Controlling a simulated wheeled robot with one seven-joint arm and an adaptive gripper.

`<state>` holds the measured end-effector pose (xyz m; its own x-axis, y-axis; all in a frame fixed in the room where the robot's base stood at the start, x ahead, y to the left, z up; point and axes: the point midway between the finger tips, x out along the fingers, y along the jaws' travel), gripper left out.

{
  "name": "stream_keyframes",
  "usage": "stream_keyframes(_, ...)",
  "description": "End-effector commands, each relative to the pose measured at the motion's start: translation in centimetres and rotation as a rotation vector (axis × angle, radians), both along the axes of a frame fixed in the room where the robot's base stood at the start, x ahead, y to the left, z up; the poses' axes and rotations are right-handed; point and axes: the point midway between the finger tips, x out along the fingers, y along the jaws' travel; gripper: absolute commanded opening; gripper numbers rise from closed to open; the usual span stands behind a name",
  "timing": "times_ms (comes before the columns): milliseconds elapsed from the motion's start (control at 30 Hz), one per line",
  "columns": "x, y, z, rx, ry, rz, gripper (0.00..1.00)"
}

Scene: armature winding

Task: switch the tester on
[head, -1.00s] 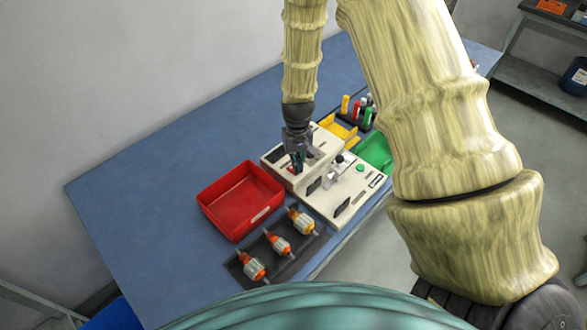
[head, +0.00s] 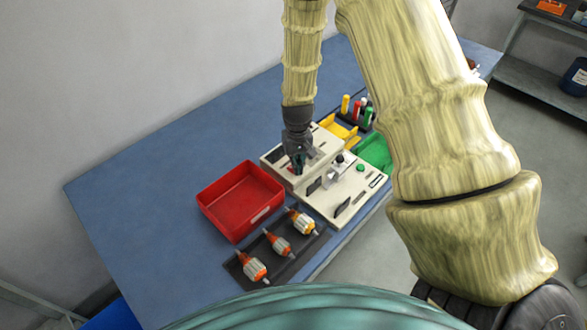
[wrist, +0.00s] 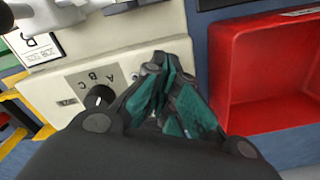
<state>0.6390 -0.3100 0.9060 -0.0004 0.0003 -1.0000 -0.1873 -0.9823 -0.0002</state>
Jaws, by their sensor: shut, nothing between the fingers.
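The tester (head: 336,199) is a cream box with a raised back part, standing on the blue bench. In the wrist view its cream panel (wrist: 140,45) shows a grey plate lettered A, B, C with a dark knob (wrist: 99,97). My gripper (head: 298,168) is over the raised back part of the tester, pointing down. In the wrist view its teal-padded fingers (wrist: 168,75) are together and empty, close to the panel beside the lettered plate. A small red spot (head: 291,169) shows at the fingertips in the head view. My fingers hide the panel under them, and I cannot tell whether they touch it.
A red tray (head: 218,209) stands left of the tester and is empty. A dark rack (head: 245,268) with three orange-ended armatures lies in front. Yellow (head: 338,128) and green (head: 373,150) bins are behind and right. The bench's left side is clear.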

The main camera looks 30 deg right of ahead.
Motion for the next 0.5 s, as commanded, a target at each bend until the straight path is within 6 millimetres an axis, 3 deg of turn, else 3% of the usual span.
stream_keyframes(500,0.01,0.01,-0.62,0.000,0.000,0.000,0.00)
